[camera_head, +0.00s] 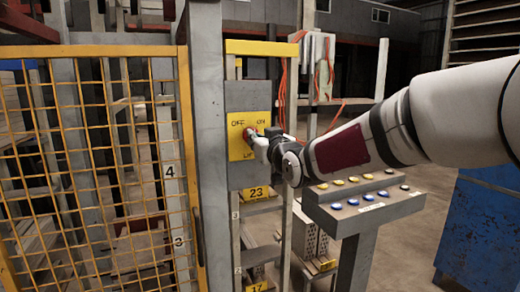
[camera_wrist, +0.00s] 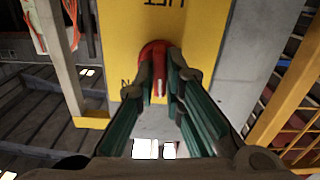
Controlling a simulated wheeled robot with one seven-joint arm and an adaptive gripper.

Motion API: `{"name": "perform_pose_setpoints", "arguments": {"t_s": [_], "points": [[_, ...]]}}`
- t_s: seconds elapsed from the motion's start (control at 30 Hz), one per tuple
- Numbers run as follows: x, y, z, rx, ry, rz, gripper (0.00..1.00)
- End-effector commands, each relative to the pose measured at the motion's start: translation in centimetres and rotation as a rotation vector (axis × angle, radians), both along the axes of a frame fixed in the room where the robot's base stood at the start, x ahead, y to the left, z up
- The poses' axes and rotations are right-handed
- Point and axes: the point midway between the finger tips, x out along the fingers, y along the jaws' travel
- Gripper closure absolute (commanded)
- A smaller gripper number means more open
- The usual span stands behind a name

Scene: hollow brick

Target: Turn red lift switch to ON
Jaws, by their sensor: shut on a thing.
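The red lift switch (camera_head: 249,132) sits on a yellow plate (camera_head: 236,151) marked OFF on the left, ON on the right and LIFT below. My gripper (camera_head: 256,140) is at the plate and covers part of the switch in the head view. In the wrist view, which shows the plate upside down, the red switch (camera_wrist: 153,50) lies between the two fingers of my gripper (camera_wrist: 160,84), which are shut on its raised handle. A pale line on the handle points toward the bottom of that view. The OFF lettering is hidden there, and only part of ON shows.
A yellow mesh fence (camera_head: 95,150) and a grey post (camera_head: 208,150) stand left of the plate. A console with several coloured buttons (camera_head: 365,198) stands below my arm. A blue cabinet (camera_head: 480,230) is at the right. Orange cables (camera_head: 283,90) hang behind the plate.

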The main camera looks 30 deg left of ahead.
Motion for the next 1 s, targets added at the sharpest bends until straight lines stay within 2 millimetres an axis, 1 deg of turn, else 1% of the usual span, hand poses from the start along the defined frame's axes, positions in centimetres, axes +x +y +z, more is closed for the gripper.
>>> {"name": "perform_pose_setpoints", "arguments": {"t_s": [0.07,0.6,1.0], "points": [[0.19,0.0,-0.41,0.048,0.056,0.001,1.0],[0.13,-0.02,-0.4,0.37,0.437,0.0,1.0],[0.0,0.05,-0.26,0.522,0.616,0.0,1.0]]}}
